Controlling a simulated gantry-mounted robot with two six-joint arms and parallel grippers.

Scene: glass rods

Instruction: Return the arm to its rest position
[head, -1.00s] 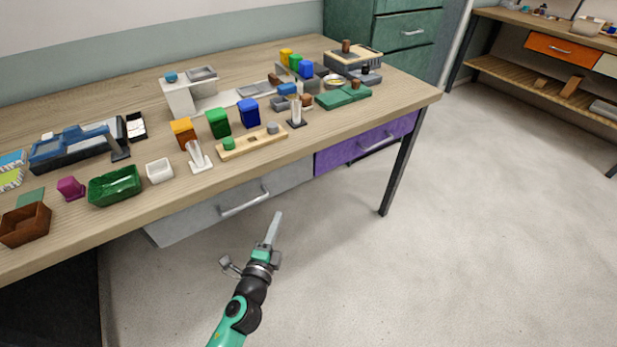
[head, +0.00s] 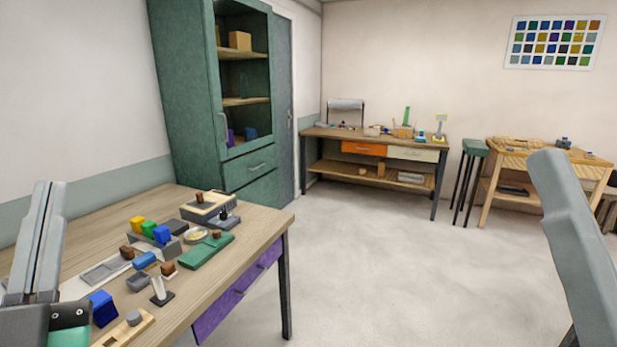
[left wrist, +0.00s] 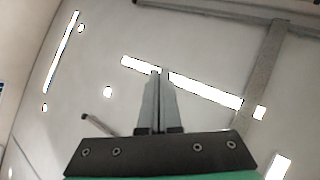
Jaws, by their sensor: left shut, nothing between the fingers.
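My left gripper (head: 50,187) stands upright at the left edge of the head view, in front of the near workbench. Its two grey fingers are together with nothing between them. In the left wrist view its fingers (left wrist: 158,76) are also shut and empty, with the ceiling and bright lights behind them. At the right edge of the head view a large grey finger of my right gripper (head: 575,235) rises close to the camera. The rest of that gripper is cut off, so its opening cannot be seen.
A wooden workbench (head: 225,280) at lower left holds colored blocks, a green tray (head: 205,250) and other small items. A green cabinet (head: 170,75) stands behind it. Another bench (head: 330,134), a stool (head: 475,147) and a wooden table (head: 540,160) stand farther back. The middle floor is open.

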